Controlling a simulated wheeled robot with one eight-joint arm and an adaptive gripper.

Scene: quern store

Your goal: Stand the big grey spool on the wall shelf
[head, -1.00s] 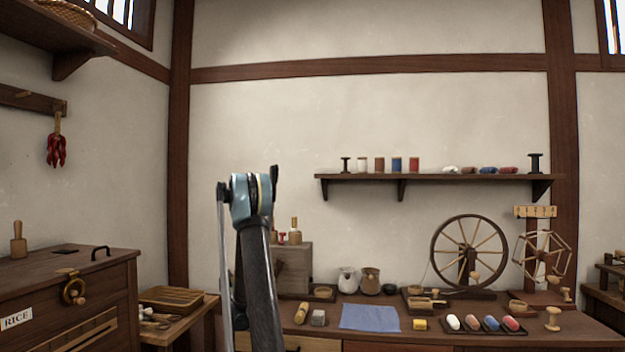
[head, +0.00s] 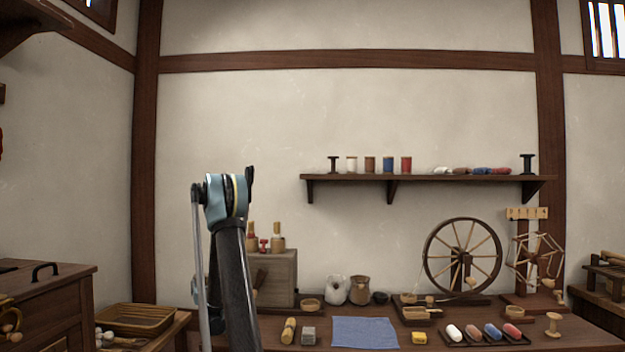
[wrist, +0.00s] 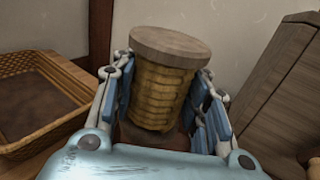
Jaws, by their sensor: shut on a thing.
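My gripper (wrist: 165,112) is shut on a large spool (wrist: 160,90) in the wrist view. The spool has a flat grey-brown disc at its upper end and a ribbed, tan-yellow wound body. It tilts slightly in that view, and its lower end is hidden by my gripper. The wall shelf (head: 345,179) is a dark plank on brackets on the back wall, to the right of my arm.
A short bare gap lies right of the red spool (head: 406,164). Below stand a spinning wheel (head: 463,262) and crowded bench. A basket (wrist: 40,105) is left of my gripper.

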